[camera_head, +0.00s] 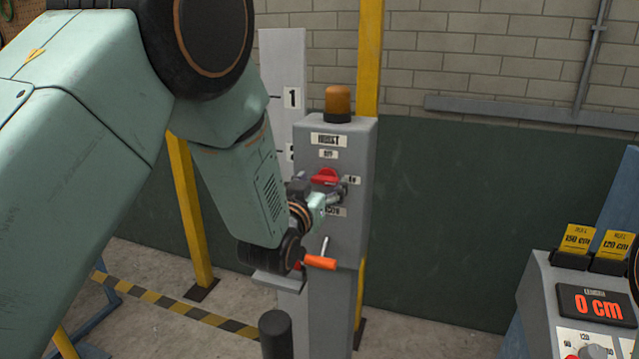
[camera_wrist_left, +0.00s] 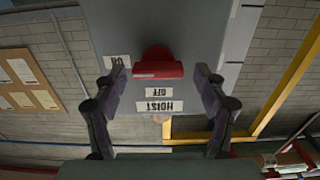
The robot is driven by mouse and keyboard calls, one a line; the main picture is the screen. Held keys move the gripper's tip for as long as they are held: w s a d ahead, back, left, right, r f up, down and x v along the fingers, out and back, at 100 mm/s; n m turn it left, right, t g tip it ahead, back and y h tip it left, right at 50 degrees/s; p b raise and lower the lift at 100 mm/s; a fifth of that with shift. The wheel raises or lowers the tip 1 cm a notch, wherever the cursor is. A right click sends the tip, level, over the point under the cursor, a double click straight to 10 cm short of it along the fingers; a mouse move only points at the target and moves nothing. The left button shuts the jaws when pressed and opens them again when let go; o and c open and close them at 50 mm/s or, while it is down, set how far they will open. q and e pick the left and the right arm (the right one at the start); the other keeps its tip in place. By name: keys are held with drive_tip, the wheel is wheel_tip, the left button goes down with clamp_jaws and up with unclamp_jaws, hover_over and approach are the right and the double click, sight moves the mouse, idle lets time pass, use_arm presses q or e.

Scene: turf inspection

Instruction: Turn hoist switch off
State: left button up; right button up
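The hoist switch (camera_head: 326,176) is a red rotary knob on the front of a grey box (camera_head: 357,150). An OFF label is above the knob and an ON label to its right. In the left wrist view, which is upside down, the red knob (camera_wrist_left: 160,66) has its bar lying crosswise, in line with the ON label. My left gripper (camera_head: 324,189) is in front of the knob, its open fingers (camera_wrist_left: 160,82) standing on either side of it with visible gaps. The gripper hides part of the box below the knob. My right gripper is out of view.
An amber beacon (camera_head: 338,101) tops the box. An orange-handled lever or tool (camera_head: 320,262) sticks out below the gripper. A dark post (camera_head: 275,333) stands in front. A console with a 0 cm display (camera_head: 597,305) is at lower right. Yellow posts (camera_head: 187,215) stand nearby.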

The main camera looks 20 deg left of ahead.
use_arm(q)
drive_tip(key=shift+w+a+f, duration=0.1)
drive_tip(key=shift+c, duration=1.5)
drive_tip(key=shift+s+d+r, duration=0.2)
drive_tip(key=shift+s+d, duration=0.05)
drive_tip(key=shift+d, duration=0.1)
drive_tip(key=c, duration=0.3)
drive_tip(key=shift+a, duration=0.15)
drive_tip(key=c, duration=0.4)
